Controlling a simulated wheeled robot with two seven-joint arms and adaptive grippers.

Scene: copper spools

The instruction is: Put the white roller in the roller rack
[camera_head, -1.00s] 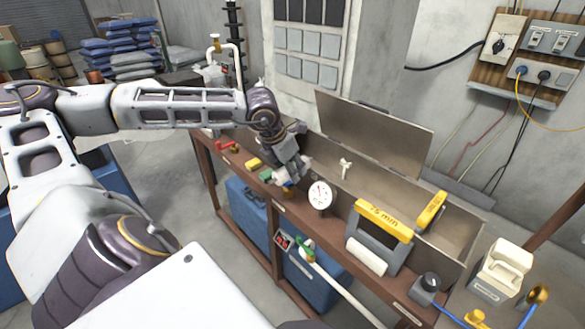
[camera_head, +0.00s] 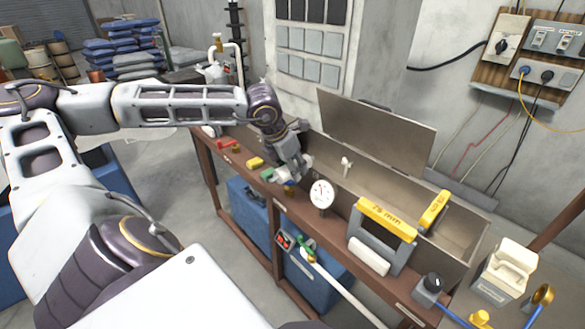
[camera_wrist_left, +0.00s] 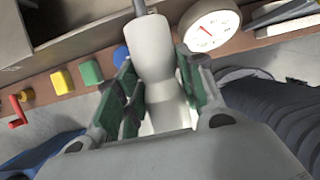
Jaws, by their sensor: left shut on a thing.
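My left gripper (camera_head: 290,172) is over the front edge of the brown bench, left of the round gauge. In the left wrist view its green-padded jaws (camera_wrist_left: 153,100) are shut on a pale white, roller-like piece (camera_wrist_left: 150,48) with a narrower waist and a grey rod at its far end. Its lower part is partly hidden between the jaws. A grey frame with a yellow "75 mm" top (camera_head: 385,219) stands further right on the bench; a white cylinder (camera_head: 368,262) lies along its lower front. I cannot tell whether this frame is the roller rack. My right gripper is out of view.
The white gauge (camera_head: 322,194) stands close beside the left gripper. Yellow (camera_wrist_left: 62,81) and green (camera_wrist_left: 90,72) blocks and a red valve handle (camera_wrist_left: 19,111) line the bench edge. An open metal box (camera_head: 465,240) lies behind; a white container (camera_head: 508,268) stands right.

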